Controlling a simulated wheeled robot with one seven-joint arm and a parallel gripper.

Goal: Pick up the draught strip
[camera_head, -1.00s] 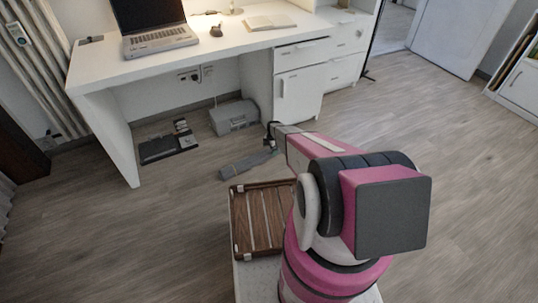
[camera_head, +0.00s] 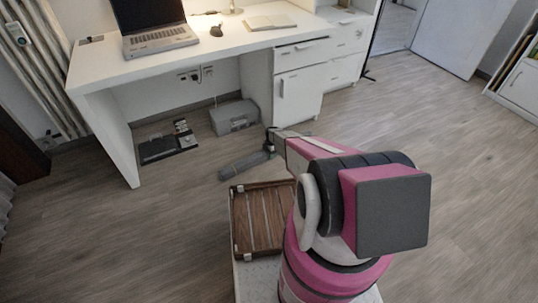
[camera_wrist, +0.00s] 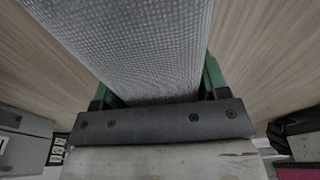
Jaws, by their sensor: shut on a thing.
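The draught strip (camera_head: 243,165) is a long grey fabric roll near the floor in front of the desk, in the head view. In the wrist view the draught strip (camera_wrist: 140,45) fills the upper middle as a woven grey band running between the green fingers. My gripper (camera_head: 270,150) is at its right end in the head view. In the wrist view my gripper (camera_wrist: 157,95) is shut on the strip, one finger on each side. The fingertips are hidden by the strip. I cannot tell whether its far end touches the floor.
A wooden slatted tray (camera_head: 240,237) is close in front of me. A grey box (camera_head: 233,118) and a dark flat mat (camera_head: 160,149) with small items lie under the white desk (camera_head: 110,72). The wood floor at right is clear.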

